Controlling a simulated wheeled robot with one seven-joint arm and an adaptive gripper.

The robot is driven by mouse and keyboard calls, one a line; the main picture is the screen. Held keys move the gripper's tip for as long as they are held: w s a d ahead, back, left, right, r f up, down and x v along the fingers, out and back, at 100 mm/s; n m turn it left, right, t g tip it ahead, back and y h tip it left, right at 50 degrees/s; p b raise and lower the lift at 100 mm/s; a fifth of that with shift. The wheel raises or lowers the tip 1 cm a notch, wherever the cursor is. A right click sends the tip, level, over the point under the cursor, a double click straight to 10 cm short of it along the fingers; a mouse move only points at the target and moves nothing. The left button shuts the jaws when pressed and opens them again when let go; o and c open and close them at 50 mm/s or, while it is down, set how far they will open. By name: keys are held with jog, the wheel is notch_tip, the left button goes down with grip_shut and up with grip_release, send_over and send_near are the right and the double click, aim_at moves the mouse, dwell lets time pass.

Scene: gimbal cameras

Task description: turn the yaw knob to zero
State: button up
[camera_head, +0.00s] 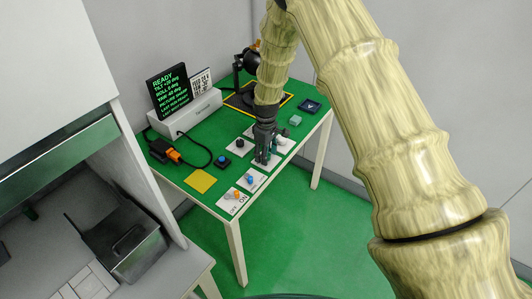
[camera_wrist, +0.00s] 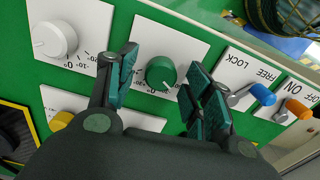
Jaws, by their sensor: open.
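In the wrist view a green knob (camera_wrist: 161,72) stands on a white plate with a degree scale. My gripper (camera_wrist: 163,62) is open, with one finger on each side of this knob; I cannot tell whether either finger touches it. A white knob (camera_wrist: 55,40) is to the left, and a yellow knob (camera_wrist: 61,121) is partly hidden at lower left. The plates' names are not readable, so I cannot tell which knob is yaw. In the head view my gripper (camera_head: 264,157) points down among the white plates and hides the green knob.
The green table (camera_head: 205,205) carries a dark screen (camera_head: 171,88) with green text headed READY. A blue switch (camera_wrist: 262,94) marked FREE LOCK and an orange switch (camera_wrist: 297,108) marked ON OFF stand to the right.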

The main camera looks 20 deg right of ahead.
jog(key=c, duration=1)
